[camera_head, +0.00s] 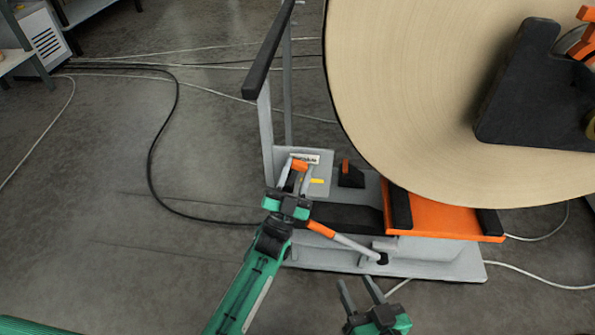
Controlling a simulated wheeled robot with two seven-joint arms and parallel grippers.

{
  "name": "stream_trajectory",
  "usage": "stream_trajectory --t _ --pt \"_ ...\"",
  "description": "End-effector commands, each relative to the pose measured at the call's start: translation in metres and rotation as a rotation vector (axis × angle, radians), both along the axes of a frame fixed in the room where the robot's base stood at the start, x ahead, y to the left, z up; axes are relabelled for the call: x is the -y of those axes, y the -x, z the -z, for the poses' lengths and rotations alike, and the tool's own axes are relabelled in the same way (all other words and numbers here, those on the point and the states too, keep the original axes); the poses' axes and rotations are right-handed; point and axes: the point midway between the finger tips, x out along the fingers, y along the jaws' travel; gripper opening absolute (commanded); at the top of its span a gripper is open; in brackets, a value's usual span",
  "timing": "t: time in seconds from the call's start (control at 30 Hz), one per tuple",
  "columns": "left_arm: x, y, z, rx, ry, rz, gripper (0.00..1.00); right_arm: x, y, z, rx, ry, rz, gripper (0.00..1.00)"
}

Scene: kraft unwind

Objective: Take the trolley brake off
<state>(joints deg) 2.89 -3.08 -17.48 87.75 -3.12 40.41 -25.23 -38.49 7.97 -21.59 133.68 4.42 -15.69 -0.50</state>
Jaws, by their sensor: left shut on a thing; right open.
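The grey trolley (455,262) stands on the floor and carries a large kraft roll (420,110). My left gripper (297,169) reaches over its left end, its fingers closed around a small orange handle (299,165) beside a label plate (313,157). The handle's lower part is hidden by the fingers. A lever with an orange grip (320,229) and a grey rod slants down right to a pivot on the trolley, just right of my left gripper's body. I cannot tell which one is the brake. My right gripper (358,287) is open and empty, in front of the trolley.
A grey upright frame with a black rail (270,50) rises at the trolley's left end. A black wedge (350,175) and an orange bed (430,218) lie right of the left gripper. Cables (152,160) cross the floor; the floor left is otherwise clear.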

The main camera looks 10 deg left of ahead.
Motion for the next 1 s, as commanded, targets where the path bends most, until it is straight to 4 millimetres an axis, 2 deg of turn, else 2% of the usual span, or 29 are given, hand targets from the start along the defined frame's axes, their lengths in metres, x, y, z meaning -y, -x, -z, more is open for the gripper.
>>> stream_trajectory --t 0.03,0.07,0.17,0.57,0.67,1.0 --pt "0.000 0.000 0.002 -0.003 -0.001 0.000 0.00 0.000 0.000 0.000 0.000 0.000 0.000 0.44" --pt "0.000 0.000 0.002 -0.003 -0.001 0.000 0.38 0.000 0.000 0.000 0.000 -0.001 0.000 0.44" --pt "0.000 0.000 0.002 -0.003 -0.001 0.000 0.58 0.000 0.000 0.000 -0.001 -0.001 0.001 0.44" --pt "-0.002 0.005 0.006 -0.003 -0.002 0.000 0.58 0.000 0.000 0.001 -0.005 0.001 0.000 0.44" --pt "-0.005 0.016 0.017 -0.005 -0.002 0.000 0.58 0.000 0.001 0.002 -0.012 0.004 -0.002 0.44" --pt "-0.023 0.070 0.068 -0.008 -0.003 0.000 0.58 -0.002 0.005 0.007 -0.039 0.009 -0.008 0.44"
